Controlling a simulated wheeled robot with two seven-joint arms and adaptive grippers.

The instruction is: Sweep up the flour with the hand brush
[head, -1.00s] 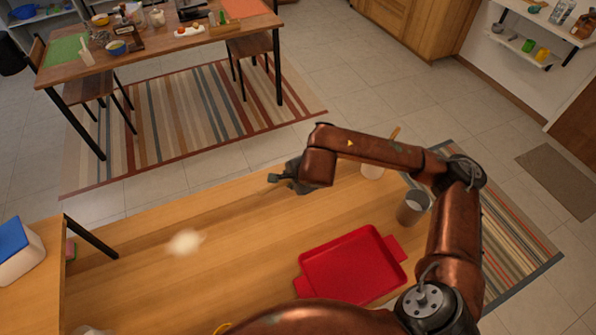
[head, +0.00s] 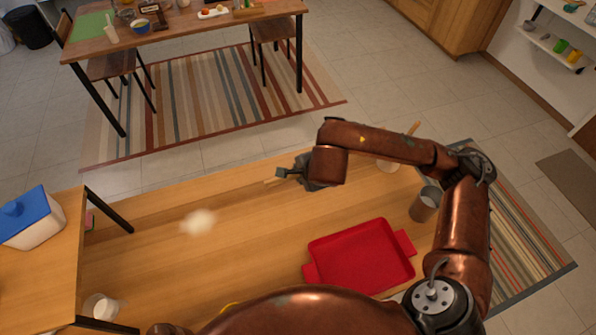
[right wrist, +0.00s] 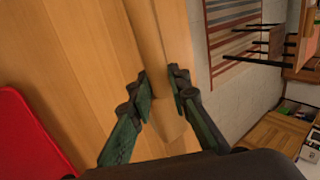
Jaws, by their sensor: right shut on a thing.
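The flour (head: 198,222) is a small pale heap on the left part of the wooden table (head: 240,250). My right gripper (head: 283,174) is over the table's far edge, to the right of the flour and beyond it. It is shut on a round wooden handle, which the right wrist view shows between the fingers (right wrist: 161,92). The handle (right wrist: 146,35) looks like the hand brush's. Its tip (head: 270,182) shows left of the gripper in the head view; no bristles are visible. My left gripper is out of view.
A red tray (head: 360,255) lies right of the flour, with a grey metal cup (head: 425,204) beyond its right side. A white container with a blue lid (head: 32,217) stands on the side table at left. A white cup (head: 100,306) is at the lower left. Bare table surrounds the flour.

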